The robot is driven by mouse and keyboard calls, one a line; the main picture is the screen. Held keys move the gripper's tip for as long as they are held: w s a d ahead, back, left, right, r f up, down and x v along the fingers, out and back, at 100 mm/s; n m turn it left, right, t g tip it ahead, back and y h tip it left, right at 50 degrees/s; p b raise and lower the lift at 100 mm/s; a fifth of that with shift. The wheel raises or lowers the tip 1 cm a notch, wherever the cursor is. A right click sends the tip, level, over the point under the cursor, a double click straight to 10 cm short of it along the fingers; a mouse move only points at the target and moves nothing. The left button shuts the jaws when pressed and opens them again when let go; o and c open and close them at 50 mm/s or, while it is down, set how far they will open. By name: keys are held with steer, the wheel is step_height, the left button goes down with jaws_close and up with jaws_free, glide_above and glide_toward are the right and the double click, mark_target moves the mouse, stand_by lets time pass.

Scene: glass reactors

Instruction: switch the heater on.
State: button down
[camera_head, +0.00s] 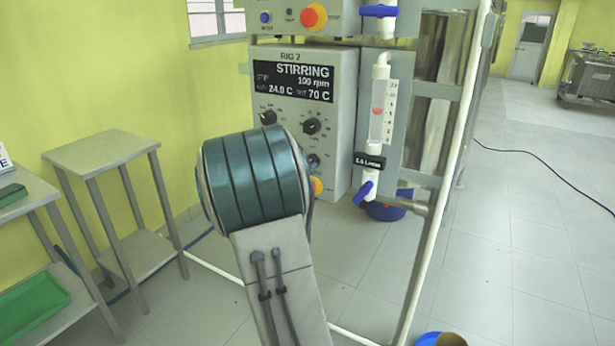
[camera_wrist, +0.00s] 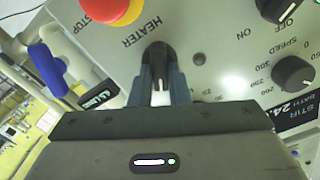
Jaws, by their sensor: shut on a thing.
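The heater knob (camera_wrist: 157,55) is black and sits beside the HEATER label in the wrist view. My gripper (camera_wrist: 159,90) has its two fingers closed on either side of this knob. The knob's pointer lies between the fingers, toward my gripper's body. The Rig 2 control panel (camera_head: 290,88) shows in the head view. Its display (camera_head: 292,81) reads STIRRING, 100 rpm, bath 24.0 C and set 70 C. My arm covers the lower part of the panel and hides my gripper in that view. A small dark indicator (camera_wrist: 199,59) is beside the heater knob.
A red button with a yellow collar (camera_wrist: 112,10) is close to the heater knob. The speed knob (camera_wrist: 293,73) is farther right. A glass tube with blue valves (camera_head: 380,112) stands right of the panel. A side table (camera_head: 100,150) is at left; floor at right is open.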

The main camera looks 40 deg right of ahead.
steer(key=shift+a+f+m+b, duration=0.1)
steer(key=shift+m+b, duration=1.45)
steer(key=shift+b, duration=0.05)
steer(key=shift+a+f+m+b, duration=0.1)
steer(key=shift+m+b, duration=1.45)
steer(key=c, duration=1.4)
jaws_free()
steer(key=shift+a+r, duration=0.1)
steer(key=p+v, duration=0.2)
steer(key=v, duration=1.1)
steer(key=shift+s+a, duration=0.15)
steer(key=shift+a, duration=0.05)
